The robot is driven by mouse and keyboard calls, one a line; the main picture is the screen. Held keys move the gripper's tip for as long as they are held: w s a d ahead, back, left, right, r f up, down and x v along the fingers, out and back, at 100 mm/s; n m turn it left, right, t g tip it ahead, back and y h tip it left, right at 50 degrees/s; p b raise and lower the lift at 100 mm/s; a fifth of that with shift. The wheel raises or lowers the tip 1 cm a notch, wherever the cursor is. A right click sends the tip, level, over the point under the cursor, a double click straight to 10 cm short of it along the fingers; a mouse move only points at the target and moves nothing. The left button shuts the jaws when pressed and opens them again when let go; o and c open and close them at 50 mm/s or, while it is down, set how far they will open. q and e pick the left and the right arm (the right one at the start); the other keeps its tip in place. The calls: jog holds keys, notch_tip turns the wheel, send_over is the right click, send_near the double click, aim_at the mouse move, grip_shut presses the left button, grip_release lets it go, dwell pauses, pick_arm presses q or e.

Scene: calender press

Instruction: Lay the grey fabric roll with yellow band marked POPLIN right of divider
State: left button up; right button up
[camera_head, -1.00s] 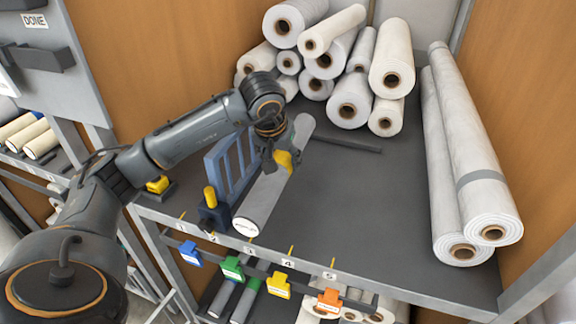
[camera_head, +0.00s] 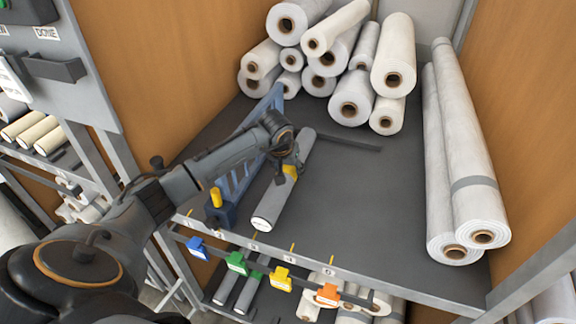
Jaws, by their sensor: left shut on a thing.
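The grey fabric roll (camera_head: 276,202) lies lengthwise over the dark shelf, just right of the blue divider (camera_head: 227,188), its pale labelled end towards the front edge. The label is too small to read. My right gripper is not in view.
The shelf (camera_head: 365,200) is clear right of the roll. A thin dark bar (camera_head: 348,142) lies beyond it. Coloured tags (camera_head: 282,279) hang along the front edge.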

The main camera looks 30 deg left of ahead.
pick_arm(q)
jog(key=shift+f, duration=0.15)
jog(key=o, duration=1.5)
jog(key=shift+o, duration=0.2)
jog(key=shift+r, duration=0.5)
jog(key=b+v, duration=0.2)
jog(key=v, duration=0.9)
jog(key=shift+s+b, duration=0.3)
jog(key=shift+b, duration=0.1)
jog(key=shift+d+r, duration=0.1)
jog(key=shift+d, duration=0.05)
